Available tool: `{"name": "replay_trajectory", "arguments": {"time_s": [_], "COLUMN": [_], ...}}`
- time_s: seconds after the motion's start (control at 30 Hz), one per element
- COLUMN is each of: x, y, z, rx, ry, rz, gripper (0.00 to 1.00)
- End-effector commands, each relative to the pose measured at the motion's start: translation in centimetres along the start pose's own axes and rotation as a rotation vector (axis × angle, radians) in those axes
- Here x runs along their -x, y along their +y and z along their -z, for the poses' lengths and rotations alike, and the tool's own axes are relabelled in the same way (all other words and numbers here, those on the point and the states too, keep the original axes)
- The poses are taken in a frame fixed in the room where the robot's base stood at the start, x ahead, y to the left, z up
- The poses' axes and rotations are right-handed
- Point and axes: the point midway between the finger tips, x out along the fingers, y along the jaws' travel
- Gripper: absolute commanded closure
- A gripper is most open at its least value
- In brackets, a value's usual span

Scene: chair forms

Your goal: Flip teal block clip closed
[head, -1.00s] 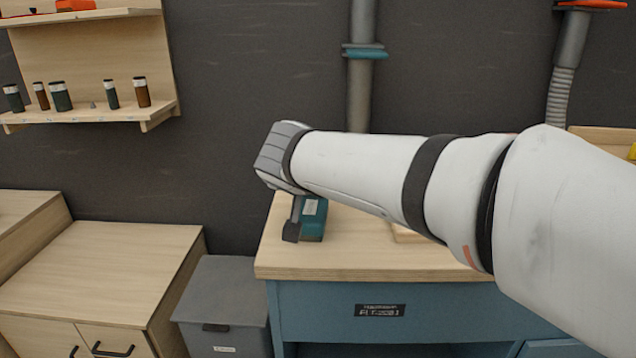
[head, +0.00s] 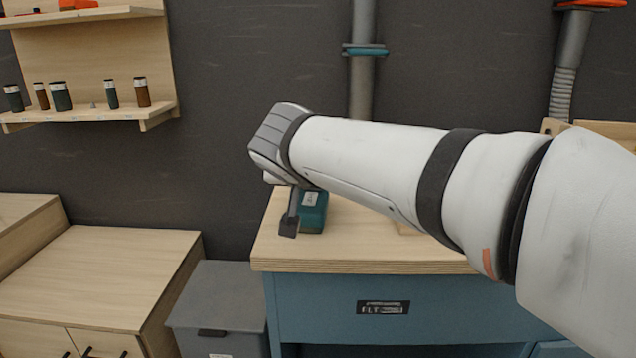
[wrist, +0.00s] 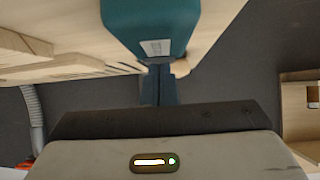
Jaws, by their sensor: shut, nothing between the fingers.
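The teal block (head: 314,212) stands on the left part of the wooden bench top, with a pale label on it. It also shows in the wrist view (wrist: 150,22), large at the top centre. My gripper (head: 289,227) is shut and empty, pointing down just left of the block in the head view. In the wrist view its fingers (wrist: 160,72) reach up to the block's near end; I cannot tell whether they touch it. The clip does not show clearly, so I cannot tell its position. My wrist hides the area behind the block.
The wooden bench top (head: 350,250) is mostly clear in front. A grey bin (head: 215,305) and a wooden cabinet (head: 95,270) stand left of the bench. A grey pipe (head: 362,80) runs down the wall behind.

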Motion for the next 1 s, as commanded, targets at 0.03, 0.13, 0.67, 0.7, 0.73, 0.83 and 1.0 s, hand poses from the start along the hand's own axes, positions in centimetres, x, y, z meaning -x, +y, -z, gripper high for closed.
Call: {"name": "replay_trajectory", "arguments": {"time_s": [0.03, 0.13, 0.67, 0.7, 0.73, 0.83, 1.0], "x": [0.0, 0.0, -0.4, -0.5, -0.6, -0.9, -1.1], "y": [0.0, 0.0, 0.1, 0.1, 0.1, 0.1, 0.1], "z": [0.0, 0.0, 0.3, 0.4, 0.5, 0.9, 1.3], "rx": [0.000, 0.000, -0.002, -0.003, -0.003, -0.004, -0.002], "ry": [0.000, 0.000, -0.001, -0.001, -0.001, -0.001, 0.000], "rz": [0.000, 0.000, -0.002, -0.003, -0.003, -0.002, -0.001], "gripper": [1.00, 1.00, 1.00, 1.00, 1.00, 1.00, 1.00]}}
